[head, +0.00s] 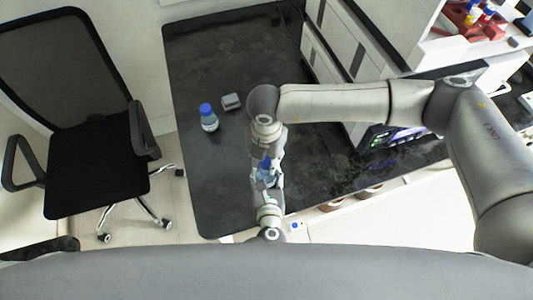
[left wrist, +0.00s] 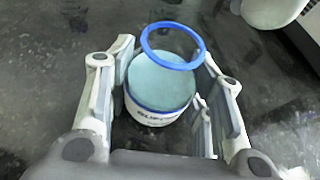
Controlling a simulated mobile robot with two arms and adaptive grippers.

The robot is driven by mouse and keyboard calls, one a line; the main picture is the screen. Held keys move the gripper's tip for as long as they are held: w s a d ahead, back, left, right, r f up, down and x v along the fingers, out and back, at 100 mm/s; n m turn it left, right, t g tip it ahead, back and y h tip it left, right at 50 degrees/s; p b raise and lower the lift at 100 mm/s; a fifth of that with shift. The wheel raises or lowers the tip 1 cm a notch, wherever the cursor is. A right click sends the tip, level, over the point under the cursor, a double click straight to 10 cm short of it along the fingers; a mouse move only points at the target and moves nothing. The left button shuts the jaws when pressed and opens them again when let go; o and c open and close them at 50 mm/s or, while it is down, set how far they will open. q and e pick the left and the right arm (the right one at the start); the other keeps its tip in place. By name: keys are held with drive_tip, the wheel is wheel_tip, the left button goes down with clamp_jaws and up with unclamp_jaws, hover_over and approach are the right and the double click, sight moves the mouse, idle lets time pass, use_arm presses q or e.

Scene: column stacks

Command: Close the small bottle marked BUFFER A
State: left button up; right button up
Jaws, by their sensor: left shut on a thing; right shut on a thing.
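The small bottle (left wrist: 160,88) stands between the fingers of my left gripper (left wrist: 165,105) in the left wrist view. Part of its label shows, reading roughly "BUFFER", with pale teal contents and a blue ring around its open-looking top. In the head view my left gripper (head: 267,184) comes up from below and is shut on this bottle. My right gripper (head: 267,160) points down from above it, shut on a small blue thing that looks like the cap (head: 265,164). The fingers hide most of both, and I cannot tell whether cap and bottle touch.
Another bottle with a blue cap (head: 208,118) stands on the dark bench (head: 205,60) to the left. A small grey block (head: 231,102) is near it. A black chair (head: 95,165) is left of the bench. White cabinets (head: 335,50) stand at the back right.

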sight(266, 174)
idle(0.4)
drive_tip(key=shift+f, duration=0.9)
drive_tip(key=shift+f, duration=0.55)
